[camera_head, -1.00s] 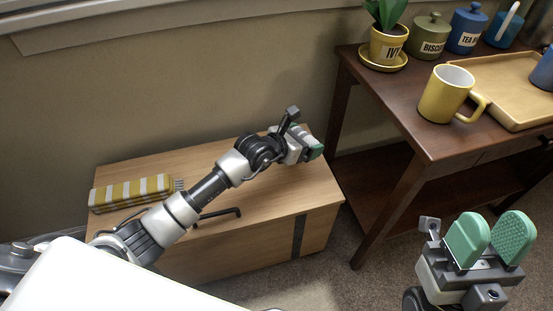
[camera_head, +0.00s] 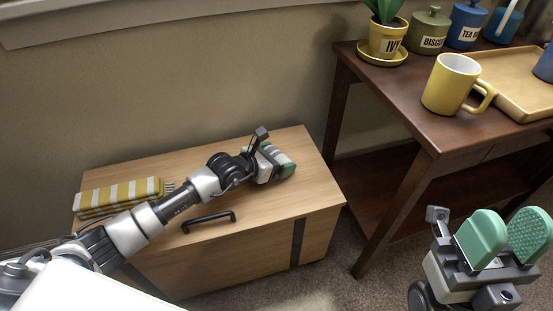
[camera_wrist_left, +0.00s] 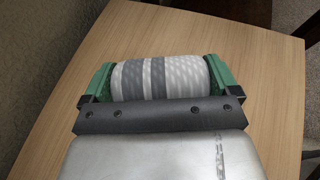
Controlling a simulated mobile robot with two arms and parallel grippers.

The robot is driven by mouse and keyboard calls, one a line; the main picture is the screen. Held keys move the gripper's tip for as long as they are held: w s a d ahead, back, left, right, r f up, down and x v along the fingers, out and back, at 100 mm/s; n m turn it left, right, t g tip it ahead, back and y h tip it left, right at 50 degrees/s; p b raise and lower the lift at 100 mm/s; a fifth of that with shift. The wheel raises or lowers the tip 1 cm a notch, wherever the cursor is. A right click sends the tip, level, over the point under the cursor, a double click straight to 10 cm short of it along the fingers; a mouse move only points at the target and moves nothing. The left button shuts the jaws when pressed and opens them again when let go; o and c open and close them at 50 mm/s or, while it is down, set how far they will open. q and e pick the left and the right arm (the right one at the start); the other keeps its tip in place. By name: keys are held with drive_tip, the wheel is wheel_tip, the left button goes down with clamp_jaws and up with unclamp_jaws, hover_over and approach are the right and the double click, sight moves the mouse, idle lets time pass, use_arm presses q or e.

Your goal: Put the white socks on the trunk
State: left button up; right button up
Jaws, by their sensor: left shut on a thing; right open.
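The white socks (camera_wrist_left: 160,77), a rolled bundle with grey stripes, are between the green fingers of my left gripper (camera_wrist_left: 160,84) in the left wrist view. My left gripper (camera_head: 274,163) is shut on them in the head view, low over the right part of the trunk's top. I cannot tell whether the socks touch the lid. My right gripper (camera_head: 503,240) is open and empty, with green pads, at the lower right before the dark table.
The dark table (camera_head: 400,105) at right holds a yellow mug (camera_head: 451,84), a tray (camera_head: 510,78), a plant pot (camera_head: 387,40) and canisters (camera_head: 428,30). The trunk's middle top is partly bare.

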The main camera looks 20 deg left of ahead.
use_arm(q)
drive_tip(key=shift+f, duration=0.15)
drive_tip(key=o, duration=0.6)
drive_tip(key=shift+o, duration=0.2)
